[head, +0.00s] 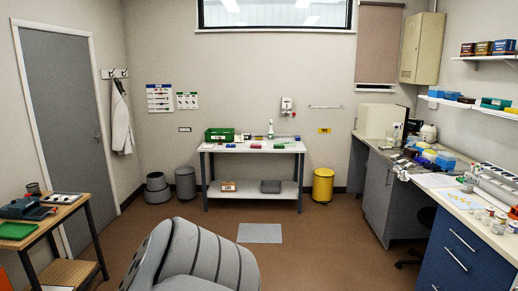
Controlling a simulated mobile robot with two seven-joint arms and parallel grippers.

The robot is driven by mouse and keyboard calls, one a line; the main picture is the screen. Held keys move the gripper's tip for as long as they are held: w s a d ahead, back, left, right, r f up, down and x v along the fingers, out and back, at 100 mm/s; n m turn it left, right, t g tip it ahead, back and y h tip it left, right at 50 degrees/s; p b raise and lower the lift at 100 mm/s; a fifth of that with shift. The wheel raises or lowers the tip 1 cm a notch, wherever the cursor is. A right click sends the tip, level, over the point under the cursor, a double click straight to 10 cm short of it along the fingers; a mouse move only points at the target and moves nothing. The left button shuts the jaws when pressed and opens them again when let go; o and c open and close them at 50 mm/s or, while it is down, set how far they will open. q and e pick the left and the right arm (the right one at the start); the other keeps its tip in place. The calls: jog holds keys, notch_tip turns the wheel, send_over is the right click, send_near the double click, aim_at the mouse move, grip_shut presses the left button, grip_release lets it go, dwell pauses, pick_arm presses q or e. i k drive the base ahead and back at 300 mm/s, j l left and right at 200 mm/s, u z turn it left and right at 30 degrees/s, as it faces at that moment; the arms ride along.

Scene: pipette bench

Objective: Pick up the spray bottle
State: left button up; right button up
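A small upright white bottle (270,129), which looks like the spray bottle, stands at the back of the white table (255,148) against the far wall. It is small in the head view, so its nozzle is hard to make out. Neither of my grippers shows in the head view. Nothing is seen touching the bottle.
A green crate (219,135) and several small coloured items share the table top. Grey bins (185,183) stand left of it and a yellow bin (323,186) right. A crowded bench (450,190) lines the right wall; a wooden table (62,212) stands left. Floor around the grey mat (260,233) is clear.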

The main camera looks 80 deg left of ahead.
aim_at(397, 125)
jog(key=u, duration=2.55)
